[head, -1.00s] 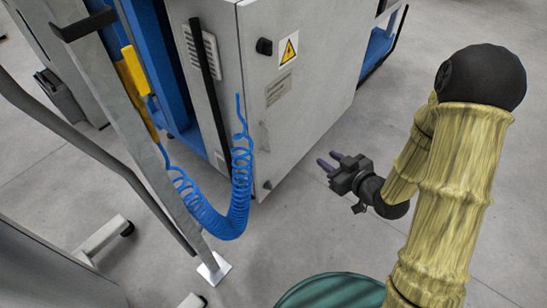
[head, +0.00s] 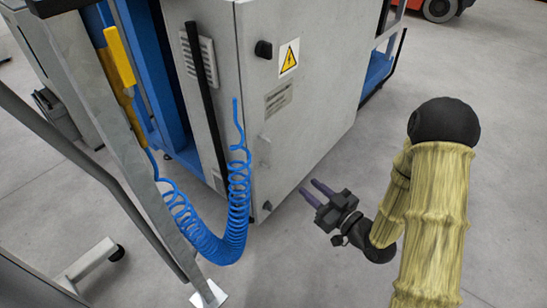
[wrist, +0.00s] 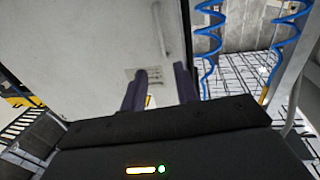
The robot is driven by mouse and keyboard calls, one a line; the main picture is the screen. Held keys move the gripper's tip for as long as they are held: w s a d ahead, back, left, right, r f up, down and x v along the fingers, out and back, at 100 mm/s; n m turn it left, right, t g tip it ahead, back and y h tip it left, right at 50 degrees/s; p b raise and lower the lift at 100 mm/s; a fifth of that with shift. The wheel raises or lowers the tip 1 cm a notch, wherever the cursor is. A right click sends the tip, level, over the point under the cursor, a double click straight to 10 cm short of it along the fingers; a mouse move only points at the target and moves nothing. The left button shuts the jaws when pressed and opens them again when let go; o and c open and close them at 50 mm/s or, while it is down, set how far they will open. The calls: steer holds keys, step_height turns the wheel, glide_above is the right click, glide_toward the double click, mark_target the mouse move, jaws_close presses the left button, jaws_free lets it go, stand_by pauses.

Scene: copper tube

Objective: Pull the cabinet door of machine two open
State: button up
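The grey machine cabinet (head: 300,120) stands at the upper middle of the head view. Its right face carries a black knob (head: 263,49), a yellow warning sign (head: 289,57) and a small label (head: 278,98). A long black bar handle (head: 200,75) runs down its narrower left face beside a vent. My gripper (head: 308,187) is in front of the cabinet's lower right face, apart from it. Its two purple-grey fingers are spread with nothing between them. In the wrist view the fingers point at a pale panel (wrist: 105,45) with a slim upright bar (wrist: 160,28).
A coiled blue hose (head: 237,200) hangs left of my gripper, by a grey post (head: 135,165) with a foot on the floor. A yellow part (head: 118,55) sits by the post. Grey floor (head: 450,80) is open to the right. A red vehicle (head: 440,8) is far back.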

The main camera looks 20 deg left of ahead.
steer(key=b+x, duration=0.2)
steer(key=x, duration=1.4)
jaws_close()
